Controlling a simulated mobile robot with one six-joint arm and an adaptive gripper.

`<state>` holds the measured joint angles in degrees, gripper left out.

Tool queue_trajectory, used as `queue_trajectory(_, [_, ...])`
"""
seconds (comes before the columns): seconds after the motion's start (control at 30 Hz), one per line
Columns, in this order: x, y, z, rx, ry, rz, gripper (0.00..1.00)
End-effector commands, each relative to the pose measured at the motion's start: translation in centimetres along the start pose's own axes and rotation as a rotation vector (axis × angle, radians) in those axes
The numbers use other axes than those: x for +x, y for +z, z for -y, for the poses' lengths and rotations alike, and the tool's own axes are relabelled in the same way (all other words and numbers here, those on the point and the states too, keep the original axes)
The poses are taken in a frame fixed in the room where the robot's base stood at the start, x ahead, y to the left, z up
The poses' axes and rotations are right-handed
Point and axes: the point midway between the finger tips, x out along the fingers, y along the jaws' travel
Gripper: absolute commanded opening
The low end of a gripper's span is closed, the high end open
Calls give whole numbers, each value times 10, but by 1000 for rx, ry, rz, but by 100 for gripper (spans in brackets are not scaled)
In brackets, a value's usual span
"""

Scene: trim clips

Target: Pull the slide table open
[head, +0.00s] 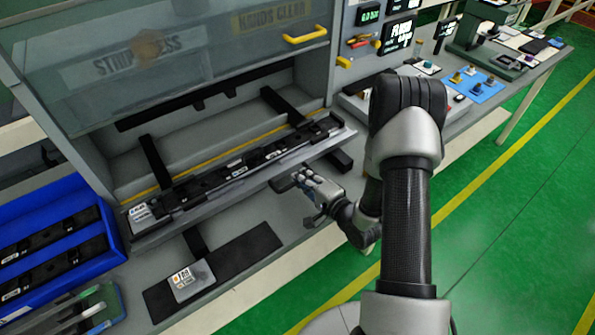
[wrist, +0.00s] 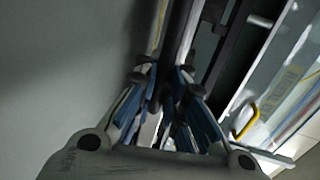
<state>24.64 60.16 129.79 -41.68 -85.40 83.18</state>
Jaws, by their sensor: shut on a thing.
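The slide table (head: 226,193) is a long grey tray with a black fixture strip (head: 245,165) along it, lying along the press's front opening. My gripper (head: 283,183) is at the middle of its front edge, coming from the front right. The exact contact is dark and partly hidden by the fingers.
The press's clear guard (head: 150,55) with a yellow handle (head: 305,34) is above the tray. A blue bin (head: 108,258) holds black parts at left. A black mat (head: 240,252) with a labelled grey block (head: 190,280) lies in front. Control boxes stand at right.

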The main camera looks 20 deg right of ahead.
Motion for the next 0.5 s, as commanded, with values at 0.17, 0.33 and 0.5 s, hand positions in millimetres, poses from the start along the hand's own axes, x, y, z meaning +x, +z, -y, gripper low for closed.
queue_trajectory(0.17, [-4,-1,0,-1,-4,-1,0])
queue_trajectory(0.33, [-4,-1,1,-2,-5,-1,0])
queue_trajectory(0.5, [-4,-1,1,-2,-6,-1,12])
